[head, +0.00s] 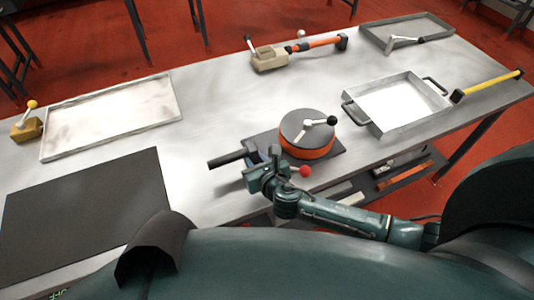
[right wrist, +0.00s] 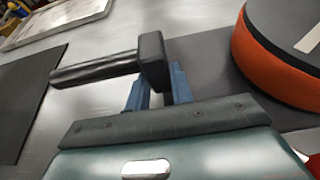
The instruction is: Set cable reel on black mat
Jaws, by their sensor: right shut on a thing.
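The cable reel (head: 306,132) is a round drum with a dark grey top, an orange side and a small crank. It sits on a dark base plate near the table's front edge, with a black bar handle (head: 228,159) on its left. My right gripper (head: 264,164) is shut on the handle's block; in the right wrist view its blue fingers (right wrist: 158,90) are on either side of it. The reel's orange side (right wrist: 280,62) shows at the upper right there. The black mat (head: 85,215) lies flat and empty at the front left. My left gripper is not in view.
A shallow empty tray (head: 112,117) lies behind the mat, with a yellow-knobbed block (head: 27,127) beside it. A handled metal tray (head: 398,104) stands right of the reel. A beige and orange tool (head: 285,52) lies at the back. Bare table separates mat and reel.

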